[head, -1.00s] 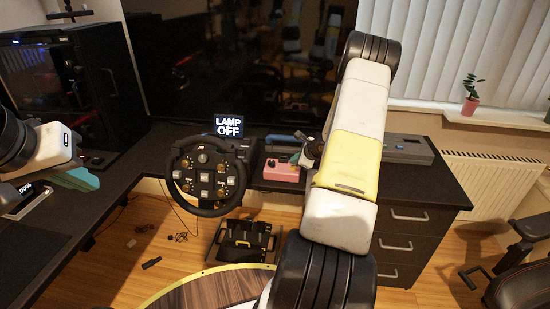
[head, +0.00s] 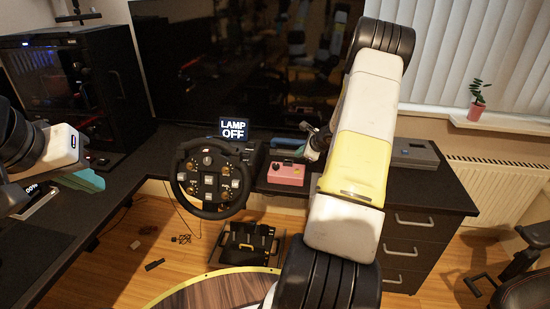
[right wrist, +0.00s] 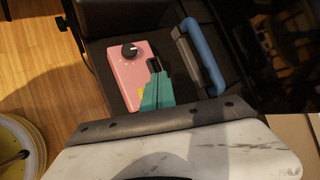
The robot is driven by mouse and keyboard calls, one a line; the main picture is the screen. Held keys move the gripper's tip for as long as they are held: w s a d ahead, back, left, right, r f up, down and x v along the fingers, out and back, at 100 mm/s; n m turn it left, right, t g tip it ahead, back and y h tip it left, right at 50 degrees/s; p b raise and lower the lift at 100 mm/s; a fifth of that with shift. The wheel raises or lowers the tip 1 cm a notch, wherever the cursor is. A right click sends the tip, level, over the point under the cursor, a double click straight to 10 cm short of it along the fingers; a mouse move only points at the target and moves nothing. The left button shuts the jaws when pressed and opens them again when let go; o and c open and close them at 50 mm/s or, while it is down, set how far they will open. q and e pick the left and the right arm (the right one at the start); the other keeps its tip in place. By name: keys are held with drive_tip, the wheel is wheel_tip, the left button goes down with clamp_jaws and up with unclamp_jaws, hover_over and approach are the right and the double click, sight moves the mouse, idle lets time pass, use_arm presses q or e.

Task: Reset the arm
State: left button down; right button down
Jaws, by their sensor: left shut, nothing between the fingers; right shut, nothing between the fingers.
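My right arm crosses the right half of the head view. Its gripper (head: 301,151) is partly hidden behind the forearm, above the pink box. In the right wrist view its teal fingers (right wrist: 156,92) are shut and empty, overlapping the right edge of the pink box (right wrist: 125,70); I cannot tell the exact gap. The pink box (head: 286,174) has a dark knob (right wrist: 130,50) on top. My left gripper (head: 83,180) is at the left over the desk, its teal fingers shut and empty. A small screen (head: 233,128) reads "LAMP OFF".
A black steering wheel (head: 212,180) with several knobs stands left of the pink box. A blue handle (right wrist: 203,55) lies beside the box. A grey case (head: 414,153) is on the right desk. Black pedals (head: 246,240) stand on the floor.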

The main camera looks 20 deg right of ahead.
drive_tip(key=shift+r, duration=0.1)
drive_tip(key=s+a+r+n+y, duration=0.1)
drive_tip(key=s+a+r+n, duration=0.25)
drive_tip(key=a+r, duration=0.45)
drive_tip(key=s+a+r+n+g+y, duration=0.1)
drive_tip(key=s+a+r+n, duration=0.2)
drive_tip(key=a+r+n, duration=0.35)
drive_tip(key=s+a+r+n+y, duration=0.2)
drive_tip(key=s+a+r+n, duration=0.1)
drive_tip(key=a+r, duration=0.55)
drive_tip(key=s+a+r+n+g, duration=0.1)
drive_tip(key=s+a+r+n, duration=0.2)
drive_tip(key=s, duration=0.3)
drive_tip(key=s+a+r+n+g, duration=0.1)
drive_tip(key=s+a+r+n, duration=0.1)
drive_tip(key=s+a+n, duration=0.3)
drive_tip(key=s+d+n+h, duration=0.3)
drive_tip(key=s+n, duration=0.1)
drive_tip(key=s, duration=1)
drive_tip(key=shift+r+n, duration=0.15)
drive_tip(key=shift+n, duration=0.15)
